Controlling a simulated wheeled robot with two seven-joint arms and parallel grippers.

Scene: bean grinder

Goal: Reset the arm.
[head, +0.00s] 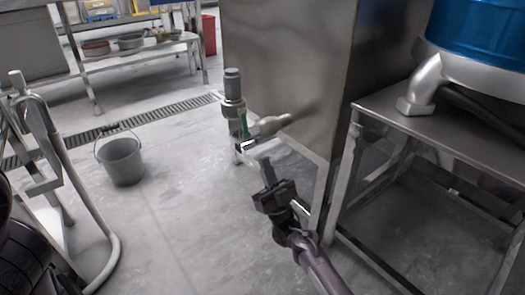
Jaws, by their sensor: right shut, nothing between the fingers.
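My right gripper (265,172) is in the middle of the head view, with its arm coming in from the lower right. It is shut and empty, its fingers pointing up and away from me. A gap of floor shows between the fingertips and the fitting, though depth is hard to judge. My left gripper is not in view.
A steel table (440,120) stands at the right, bearing a blue container (485,30). A grey bucket (121,160) stands on the floor at the left, near a metal tube frame (75,180). A drain grate (130,125) crosses the floor. The floor at centre left is clear.

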